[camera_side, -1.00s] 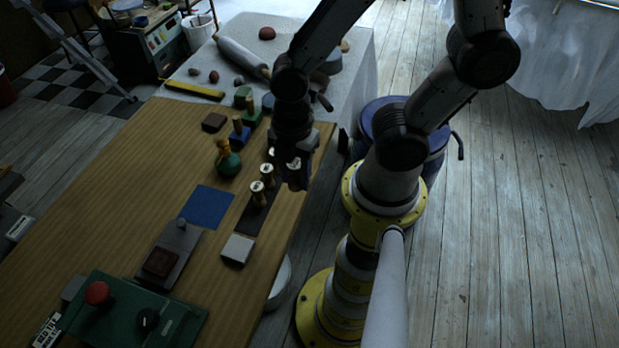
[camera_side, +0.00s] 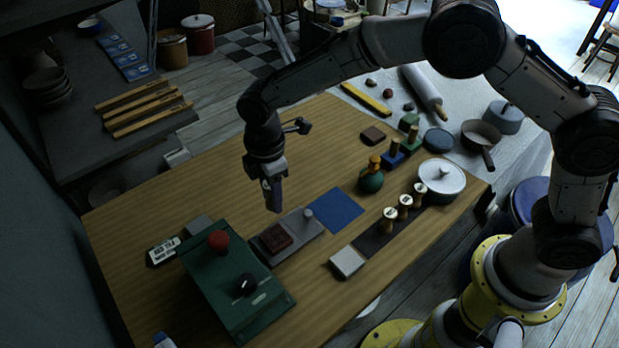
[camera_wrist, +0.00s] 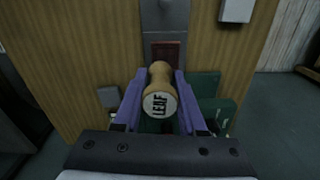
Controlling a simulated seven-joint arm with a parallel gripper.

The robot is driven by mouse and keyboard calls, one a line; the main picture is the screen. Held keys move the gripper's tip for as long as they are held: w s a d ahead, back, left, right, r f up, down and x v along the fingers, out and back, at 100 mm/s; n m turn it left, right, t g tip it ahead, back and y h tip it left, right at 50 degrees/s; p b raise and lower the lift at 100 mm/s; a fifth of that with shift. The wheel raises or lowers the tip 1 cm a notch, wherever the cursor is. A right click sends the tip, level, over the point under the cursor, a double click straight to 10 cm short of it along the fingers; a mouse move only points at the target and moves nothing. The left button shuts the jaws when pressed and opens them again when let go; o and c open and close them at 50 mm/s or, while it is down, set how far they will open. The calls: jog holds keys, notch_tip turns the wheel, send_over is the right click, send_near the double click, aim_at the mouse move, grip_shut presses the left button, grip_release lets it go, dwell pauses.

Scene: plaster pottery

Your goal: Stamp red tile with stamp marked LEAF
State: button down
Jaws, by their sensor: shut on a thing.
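A dark red square tile (camera_side: 276,236) sits on a grey plate (camera_side: 305,229) with a small knob at its right end. The tile also shows in the wrist view (camera_wrist: 166,48). My gripper (camera_side: 272,203) is above the table, over the tile's far side and apart from it. In the wrist view its purple fingers are shut on a wooden-handled stamp (camera_wrist: 160,103) whose white top reads LEAF. The stamp's lower end is hidden. Three other wooden-handled stamps (camera_side: 405,202) stand on a dark strip (camera_side: 369,246) to the right.
A green box (camera_side: 232,278) with a red button and black knob stands beside the plate. The table's far left is clear.

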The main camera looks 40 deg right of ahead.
aim_at(271, 207)
jog(key=f, duration=0.2)
jog(key=s+a+f, duration=0.1)
jog(key=shift+f, duration=2.8)
jog(key=shift+f, duration=0.6)
jog(key=shift+r, duration=0.15)
jog(key=shift+r, duration=3.45)
